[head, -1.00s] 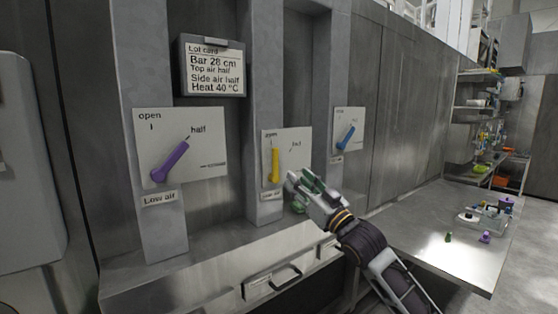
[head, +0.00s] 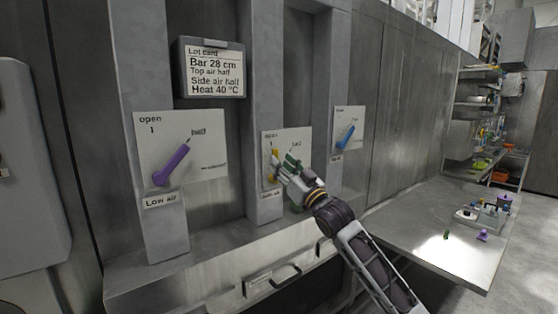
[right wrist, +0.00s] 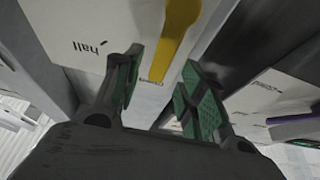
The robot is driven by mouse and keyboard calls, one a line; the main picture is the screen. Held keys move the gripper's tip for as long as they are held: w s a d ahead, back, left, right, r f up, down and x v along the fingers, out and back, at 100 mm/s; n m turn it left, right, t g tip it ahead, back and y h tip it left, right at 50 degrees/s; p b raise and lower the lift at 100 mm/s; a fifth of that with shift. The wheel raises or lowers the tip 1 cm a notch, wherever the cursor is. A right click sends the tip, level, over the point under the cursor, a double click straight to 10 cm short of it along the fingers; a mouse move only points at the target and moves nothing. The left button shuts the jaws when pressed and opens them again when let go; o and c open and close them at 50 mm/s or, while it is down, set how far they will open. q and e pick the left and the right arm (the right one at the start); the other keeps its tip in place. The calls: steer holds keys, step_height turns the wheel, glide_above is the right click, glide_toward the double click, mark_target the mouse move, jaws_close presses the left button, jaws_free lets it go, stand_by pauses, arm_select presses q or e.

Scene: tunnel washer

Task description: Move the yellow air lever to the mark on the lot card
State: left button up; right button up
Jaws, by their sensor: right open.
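In the right wrist view the yellow lever (right wrist: 178,38) shows between and beyond the open green-padded fingers of my right gripper (right wrist: 163,82). I see no clear contact between fingers and lever. The word "half" (right wrist: 90,47) is on the panel, left of the lever in that view. My left gripper is out of view.
A purple lever (head: 171,164) on the left panel slants toward "half". A blue lever (head: 346,136) is on the right panel. A drawer handle (head: 272,278) sits below. A metal table (head: 420,232) with small items stands at right.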

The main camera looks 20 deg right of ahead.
steer(key=shift+x, duration=1.1)
jaws_close()
